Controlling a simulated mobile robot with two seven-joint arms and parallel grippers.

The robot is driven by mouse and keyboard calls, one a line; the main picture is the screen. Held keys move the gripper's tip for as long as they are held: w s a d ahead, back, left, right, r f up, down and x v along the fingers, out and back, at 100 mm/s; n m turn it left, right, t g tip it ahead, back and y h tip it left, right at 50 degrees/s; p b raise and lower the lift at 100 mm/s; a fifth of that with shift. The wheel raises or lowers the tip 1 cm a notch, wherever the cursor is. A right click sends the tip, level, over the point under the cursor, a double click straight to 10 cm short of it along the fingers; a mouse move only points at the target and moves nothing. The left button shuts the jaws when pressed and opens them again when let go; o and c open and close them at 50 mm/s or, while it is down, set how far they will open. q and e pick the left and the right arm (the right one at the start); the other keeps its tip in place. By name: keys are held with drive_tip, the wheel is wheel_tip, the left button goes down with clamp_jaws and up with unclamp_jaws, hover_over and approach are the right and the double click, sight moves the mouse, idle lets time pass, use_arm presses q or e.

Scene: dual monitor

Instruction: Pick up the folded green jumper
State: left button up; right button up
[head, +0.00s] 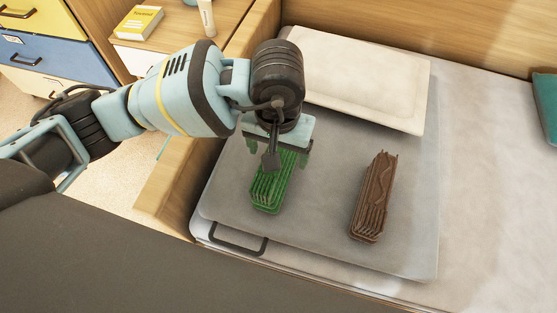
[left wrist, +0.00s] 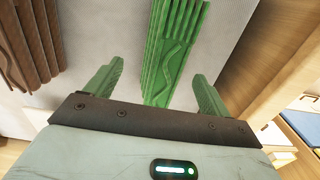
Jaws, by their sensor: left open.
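The folded green jumper (head: 268,192) lies as a narrow ridged stack on the grey blanket on the bed, its upper end partly hidden by my left gripper (head: 278,153). That gripper points down over the jumper's far end, open and empty. In the left wrist view the jumper (left wrist: 172,50) runs between the two spread green fingers of the left gripper (left wrist: 158,70), with a gap on each side. I cannot tell whether the fingertips are above it or down beside it. My right gripper is in neither view.
A folded brown garment (head: 372,200) lies to the right on the same grey blanket (head: 325,245). A white pillow (head: 365,80) is behind, against the wooden headboard. A wooden bed side (head: 172,185) and a bedside table with a yellow book (head: 139,22) are at the left.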

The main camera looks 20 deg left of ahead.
use_arm(q)
wheel_tip(320, 180, down, 2)
drive_tip(key=shift+f+b, duration=0.3)
drive_tip(key=shift+f, duration=0.15)
drive_tip(key=f, duration=0.2)
drive_tip(key=f+b, duration=0.1)
drive_tip(key=f, duration=0.1)
drive_tip(key=shift+w+a+f, duration=0.15)
drive_tip(key=shift+w+f, duration=0.05)
drive_tip(key=shift+f, duration=0.1)
drive_tip(key=shift+c, duration=0.3)
drive_tip(key=c, duration=1.2)
